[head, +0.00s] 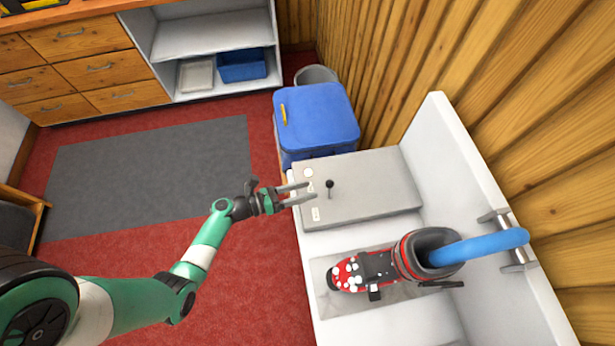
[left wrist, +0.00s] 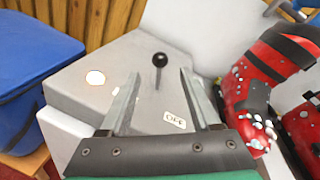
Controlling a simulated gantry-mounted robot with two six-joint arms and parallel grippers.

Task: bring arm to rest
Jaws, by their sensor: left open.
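My left gripper (head: 310,192) is open and empty, at the left edge of a grey box on the white bench (head: 325,240). In the left wrist view its two fingers (left wrist: 160,78) stand apart over the box top, with a black-knobbed lever (left wrist: 160,60) seen between and beyond their tips. In the head view the lever (head: 329,184) stands just right of the fingertips, apart from them as far as I can tell. The grey box (head: 375,195) carries a pale round spot (left wrist: 95,77) and a label (left wrist: 174,119) that seems to read OFF. My right gripper is not in view.
A red and black boot with white spots (head: 375,268) lies on the bench, a blue tube (head: 485,245) at its cuff. A blue-lidded bin (head: 315,118) stands behind the box. Drawers (head: 85,68) line the back. Red floor and a grey mat (head: 150,170) are clear.

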